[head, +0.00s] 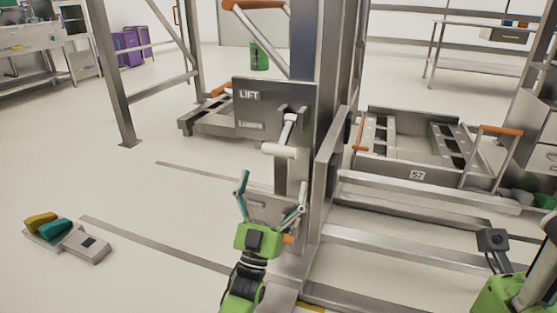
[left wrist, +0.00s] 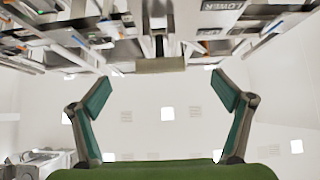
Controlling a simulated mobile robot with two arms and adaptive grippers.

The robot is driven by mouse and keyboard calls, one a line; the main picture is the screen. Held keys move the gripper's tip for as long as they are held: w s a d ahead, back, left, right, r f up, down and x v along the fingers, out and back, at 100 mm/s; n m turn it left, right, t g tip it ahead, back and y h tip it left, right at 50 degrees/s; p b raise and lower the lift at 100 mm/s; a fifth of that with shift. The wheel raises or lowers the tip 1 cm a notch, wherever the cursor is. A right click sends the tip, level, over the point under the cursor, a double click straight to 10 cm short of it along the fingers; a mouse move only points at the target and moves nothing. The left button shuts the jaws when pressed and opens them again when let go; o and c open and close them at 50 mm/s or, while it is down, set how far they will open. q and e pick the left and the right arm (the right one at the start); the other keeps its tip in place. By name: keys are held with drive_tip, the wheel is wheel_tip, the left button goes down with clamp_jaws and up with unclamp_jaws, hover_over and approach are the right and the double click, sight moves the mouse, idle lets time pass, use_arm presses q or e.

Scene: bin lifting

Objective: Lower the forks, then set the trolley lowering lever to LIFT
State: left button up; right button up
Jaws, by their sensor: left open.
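A grey lever panel (head: 262,92) marked LIFT at its top stands on the steel column. Its lowering lever has a pale cylindrical handle (head: 279,150) that sticks out below the LIFT label. My left gripper (head: 272,188) is open and empty, fingers pointing up, just below the handle in the picture. In the left wrist view the handle (left wrist: 160,65) shows ahead, between and beyond the spread fingertips; no contact shows. A LOWER label (left wrist: 222,5) is at the top of that view. My right gripper's fingers are not in view. I cannot tell which parts are the forks.
A pedal unit (head: 90,247) with yellow and teal pedals lies on the floor at left. Steel rails (head: 400,225) run beside the column. The floor at left is mostly clear.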

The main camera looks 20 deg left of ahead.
use_arm(q)
drive_tip(key=shift+v, duration=1.55)
